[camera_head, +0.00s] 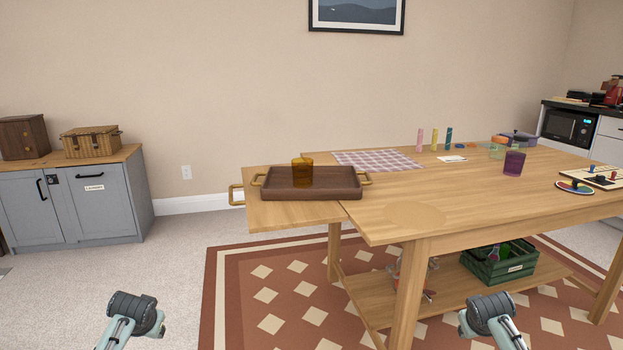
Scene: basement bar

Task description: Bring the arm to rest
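My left arm (135,318) shows at the bottom left of the head view as a dark joint on pale green links. My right arm (490,316) shows at the bottom right in much the same pose. Both arm parts are apart from the table. No gripper fingers show, so my left and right grippers are out of view.
A wooden table (470,205) stands ahead. A brown tray (335,193) on its left leaf holds an amber cup (302,172). A purple cup (514,163) stands farther right. A green crate (500,268) is on the lower shelf. Carpet at left is clear.

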